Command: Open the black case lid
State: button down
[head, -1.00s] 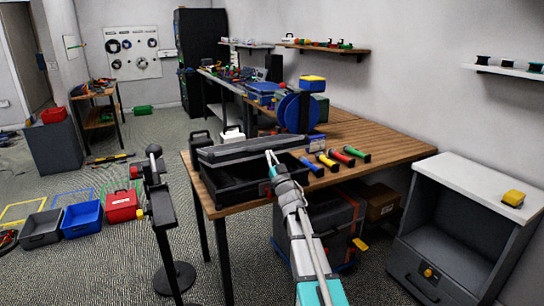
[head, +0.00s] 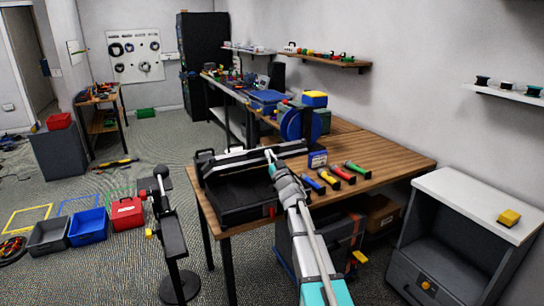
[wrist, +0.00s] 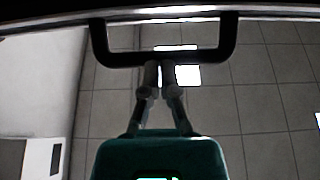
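The black case (head: 235,208) stands on the near left part of the wooden table. Its lid (head: 240,162) is raised at the back, and the dark inside of the case shows. My gripper (head: 271,157) is at the lid's right part, by its upper edge. In the wrist view, the two fingers of my gripper (wrist: 160,66) are close together, with their tips at the bar of a black U-shaped handle (wrist: 110,55). The bar runs crosswise to the fingers and does not lie between them. The contact itself is hidden.
Screwdriver-like tools with coloured handles, one of them green (head: 357,167), lie right of my arm. A blue reel (head: 300,123) stands behind the case. A black stand (head: 172,240) is on the floor to the left. A white-topped cabinet (head: 470,200) is at the right.

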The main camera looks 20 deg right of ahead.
jog(key=shift+g, duration=0.7)
jog(key=w+r+p, duration=0.2)
jog(key=p, duration=0.1)
jog(key=w+a+r+p, duration=0.1)
jog(key=w+r+p, duration=0.4)
jog(key=r+p, duration=0.1)
jog(key=shift+w+a, duration=0.25)
jog(key=shift+a, duration=0.15)
jog(key=f+p+x, duration=0.1)
jog(key=p+x, duration=0.1)
jog(key=x, duration=1)
jog(key=w+f+p+x, duration=0.1)
jog(key=f+p+x, duration=0.1)
jog(key=x, duration=1.1)
jog(key=shift+p, duration=0.75)
jog(key=shift+s+d, duration=0.15)
